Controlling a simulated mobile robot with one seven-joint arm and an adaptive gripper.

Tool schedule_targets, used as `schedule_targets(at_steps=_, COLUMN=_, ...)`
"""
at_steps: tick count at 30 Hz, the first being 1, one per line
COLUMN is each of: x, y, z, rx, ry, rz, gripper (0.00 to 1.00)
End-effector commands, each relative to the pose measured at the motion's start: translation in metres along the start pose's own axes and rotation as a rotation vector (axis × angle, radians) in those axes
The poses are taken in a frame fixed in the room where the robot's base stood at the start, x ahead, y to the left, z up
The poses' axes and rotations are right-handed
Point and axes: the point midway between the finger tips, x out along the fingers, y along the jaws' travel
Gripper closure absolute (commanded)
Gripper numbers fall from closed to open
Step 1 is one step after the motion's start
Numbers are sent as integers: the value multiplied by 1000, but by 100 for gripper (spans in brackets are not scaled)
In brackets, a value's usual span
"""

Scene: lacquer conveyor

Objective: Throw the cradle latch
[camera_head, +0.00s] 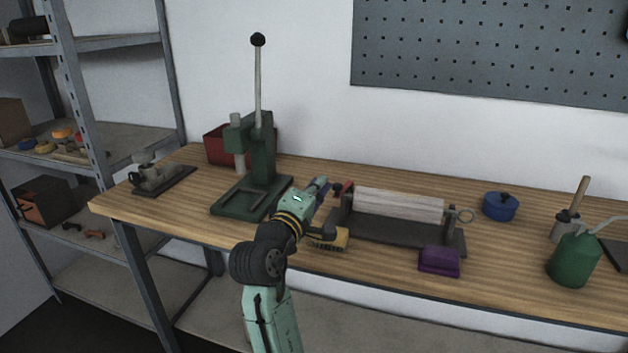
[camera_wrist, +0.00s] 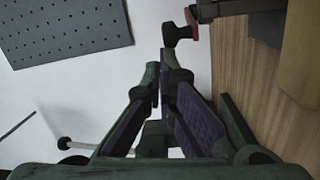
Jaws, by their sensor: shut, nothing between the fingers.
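The cradle (camera_head: 400,237) is a dark stand on the bench, holding a pale roller (camera_head: 398,204) lengthwise. At its left end are a black knob and a red piece (camera_head: 348,187), which look like the latch. In the wrist view the black latch knob (camera_wrist: 176,35) and its red part (camera_wrist: 191,22) show at the top, just beyond my fingertips. My gripper (camera_head: 327,185) is at the left end of the cradle, close to the knob. In the wrist view the fingers (camera_wrist: 163,68) come together at the tips with nothing between them. Whether they touch the knob cannot be told.
A yellow brush (camera_head: 330,239) lies under my gripper, and a purple block (camera_head: 438,260) at the cradle's front right. A green lever press (camera_head: 262,150) stands to the left. A blue pot (camera_head: 500,207) and a green can (camera_head: 574,260) stand to the right.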

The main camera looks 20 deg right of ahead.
Motion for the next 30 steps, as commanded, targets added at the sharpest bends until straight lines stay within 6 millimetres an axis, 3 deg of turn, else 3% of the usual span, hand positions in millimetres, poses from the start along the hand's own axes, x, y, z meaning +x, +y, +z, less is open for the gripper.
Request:
schedule_targets(at_steps=15, x=-5, y=6, z=30, rx=0, ry=-1, rz=-1, gripper=100)
schedule_targets(at_steps=30, x=-5, y=7, z=34, rx=1, ry=0, rz=0, gripper=100)
